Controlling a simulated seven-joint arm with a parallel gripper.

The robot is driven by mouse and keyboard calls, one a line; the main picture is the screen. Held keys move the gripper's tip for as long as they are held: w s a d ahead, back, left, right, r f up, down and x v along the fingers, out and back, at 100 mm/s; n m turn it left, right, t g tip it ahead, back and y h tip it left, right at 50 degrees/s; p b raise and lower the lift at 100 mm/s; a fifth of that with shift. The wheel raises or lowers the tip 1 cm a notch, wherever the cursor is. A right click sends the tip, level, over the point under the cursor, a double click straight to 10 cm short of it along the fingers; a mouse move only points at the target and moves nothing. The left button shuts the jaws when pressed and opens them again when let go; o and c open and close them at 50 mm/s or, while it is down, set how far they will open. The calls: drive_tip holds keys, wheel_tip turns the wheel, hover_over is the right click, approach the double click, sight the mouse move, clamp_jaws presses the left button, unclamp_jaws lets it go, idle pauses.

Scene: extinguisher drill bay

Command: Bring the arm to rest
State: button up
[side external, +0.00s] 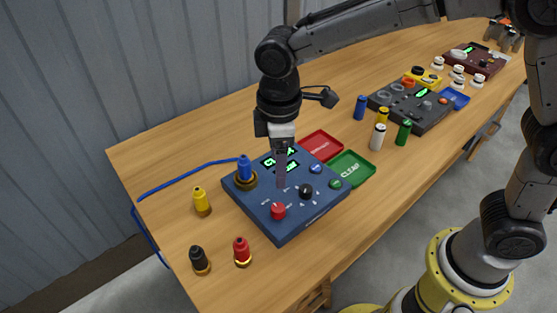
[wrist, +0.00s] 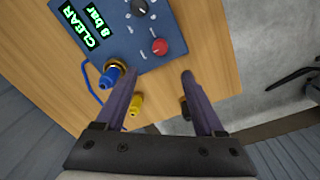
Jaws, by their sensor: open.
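My gripper (wrist: 161,78) is open, with nothing between its fingers in the wrist view. In the side external view my gripper (side external: 281,178) points down over the blue control box (side external: 300,218), in front of its green display; I cannot tell whether it touches the box. The box also shows in the wrist view (wrist: 125,45), where its display reads "CLEAR" and "8 bar". A blue plug (side external: 244,168) with a blue hose stands in a brass fitting at the box's left corner. The box carries a red knob (side external: 278,211) and a black knob (side external: 305,191).
Yellow (side external: 202,201), black (side external: 199,260) and red (side external: 242,251) plugs stand left and in front of the box. A red tray (side external: 320,146) and a green "CLEAR" tray (side external: 351,168) lie behind and right. Small cylinders and a dark box (side external: 412,105) stand farther right.

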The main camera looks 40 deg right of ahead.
drive_tip(key=s+d+r+m+t+y, duration=0.1)
drive_tip(key=s+d+r+m+t, duration=0.25)
drive_tip(key=d+r, duration=0.85)
drive_tip(key=s+d+f+m, duration=0.2)
drive_tip(key=s+d+m, duration=0.2)
drive_tip(key=s, duration=0.4)
drive_tip(key=s+d+f+m+t, duration=0.1)
drive_tip(key=s+d+m, duration=0.3)
drive_tip(key=s, duration=0.4)
drive_tip(key=shift+f+h, duration=0.3)
drive_tip(key=shift+f, duration=0.55)
drive_tip(key=shift+t, duration=0.25)
drive_tip(key=shift+c, duration=0.3)
